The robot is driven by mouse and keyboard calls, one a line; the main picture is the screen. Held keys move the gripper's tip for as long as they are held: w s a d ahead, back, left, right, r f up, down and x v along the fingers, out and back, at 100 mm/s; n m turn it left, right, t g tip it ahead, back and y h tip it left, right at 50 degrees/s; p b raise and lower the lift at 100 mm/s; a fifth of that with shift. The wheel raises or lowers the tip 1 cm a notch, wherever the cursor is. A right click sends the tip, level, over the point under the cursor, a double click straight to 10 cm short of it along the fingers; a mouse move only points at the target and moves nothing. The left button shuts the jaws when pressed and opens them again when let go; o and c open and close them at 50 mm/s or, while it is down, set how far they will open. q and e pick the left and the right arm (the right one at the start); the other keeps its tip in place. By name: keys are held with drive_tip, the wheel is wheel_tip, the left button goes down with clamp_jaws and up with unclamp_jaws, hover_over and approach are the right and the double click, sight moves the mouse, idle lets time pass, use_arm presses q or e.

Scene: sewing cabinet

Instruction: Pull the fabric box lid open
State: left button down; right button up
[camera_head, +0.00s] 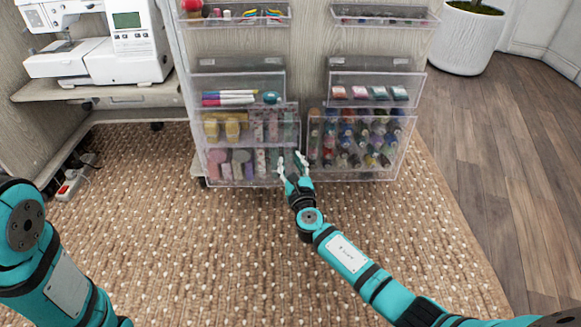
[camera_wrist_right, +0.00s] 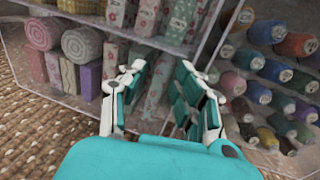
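The fabric box (camera_head: 240,185) is a clear bin at the lower left of the cabinet's storage panel, with fabric rolls and folded patterned cloth behind its clear front. The front looks closed. It also shows at the left of the right wrist view (camera_wrist_right: 62,98). My right gripper (camera_head: 294,164) is at the box's lower right corner, by the gap to the thread bin. Its fingers are apart and nothing shows between them; they also show in the wrist view (camera_wrist_right: 162,80). Whether a fingertip touches the box, I cannot tell. My left arm is at the lower left, its gripper out of view.
A clear bin of thread spools (camera_head: 360,145) stands just right of the fabric box. Clear trays with pens (camera_head: 228,98) and small packs (camera_head: 370,93) are above. A sewing machine (camera_head: 105,50) stands at left. The woven rug (camera_head: 220,250) in front is clear.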

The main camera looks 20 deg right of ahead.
drive_tip(key=shift+w, duration=0.15)
drive_tip(key=shift+c, duration=0.4)
clamp_jaws()
